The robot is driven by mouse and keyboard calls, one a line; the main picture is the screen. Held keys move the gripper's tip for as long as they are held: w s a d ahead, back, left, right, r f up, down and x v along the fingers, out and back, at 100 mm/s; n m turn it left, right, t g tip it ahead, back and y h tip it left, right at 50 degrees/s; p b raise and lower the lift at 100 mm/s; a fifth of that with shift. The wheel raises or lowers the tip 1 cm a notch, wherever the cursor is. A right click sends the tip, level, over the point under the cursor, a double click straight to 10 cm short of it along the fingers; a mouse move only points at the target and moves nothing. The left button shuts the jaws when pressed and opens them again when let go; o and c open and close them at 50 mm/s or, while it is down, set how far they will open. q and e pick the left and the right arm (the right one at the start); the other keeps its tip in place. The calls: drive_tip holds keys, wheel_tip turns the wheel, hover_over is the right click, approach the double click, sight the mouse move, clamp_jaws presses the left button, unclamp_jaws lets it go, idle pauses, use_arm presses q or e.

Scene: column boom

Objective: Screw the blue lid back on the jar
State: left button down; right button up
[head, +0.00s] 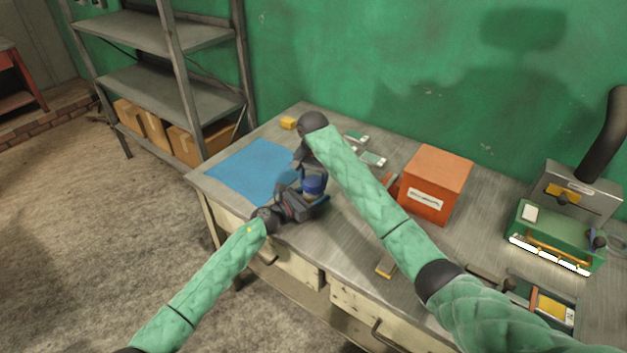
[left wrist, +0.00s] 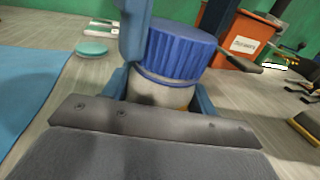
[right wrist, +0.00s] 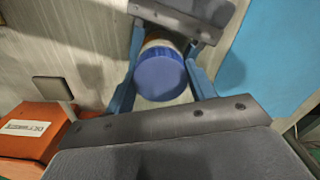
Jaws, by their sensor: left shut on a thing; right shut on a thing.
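The blue lid (head: 313,185) sits on top of the pale jar (left wrist: 160,93), near the table's front edge. The jar stands upright, its body mostly hidden by the grippers. My left gripper (head: 297,205) is shut on the jar's body from the front; its blue fingers flank the jar in the left wrist view. My right gripper (right wrist: 163,65) is shut on the lid from above, one finger on each side of the lid. In the left wrist view the ribbed lid (left wrist: 180,52) covers the jar's mouth. I cannot tell how tightly it is seated.
A blue mat (head: 250,168) lies left of the jar. An orange box (head: 435,185) stands to the right, with a green machine (head: 555,235) beyond it. A yellow block (head: 288,123) and small green-and-white items (head: 372,158) lie at the back. A yellow-topped item (head: 386,268) lies near the front edge.

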drive_tip(key=m, duration=0.3)
drive_tip(key=shift+a+m, duration=0.15)
drive_tip(key=shift+m, duration=0.25)
drive_tip(key=m, duration=0.3)
drive_tip(key=shift+w+m, duration=0.1)
drive_tip(key=shift+m, duration=0.3)
drive_tip(key=m, duration=0.6)
drive_tip(key=shift+d, duration=0.2)
drive_tip(key=m, duration=0.4)
drive_tip(key=shift+w, duration=0.1)
drive_tip(key=m, duration=0.6)
drive_tip(key=o, duration=1)
drive_tip(key=shift+c, duration=0.5)
drive_tip(key=shift+c, duration=0.2)
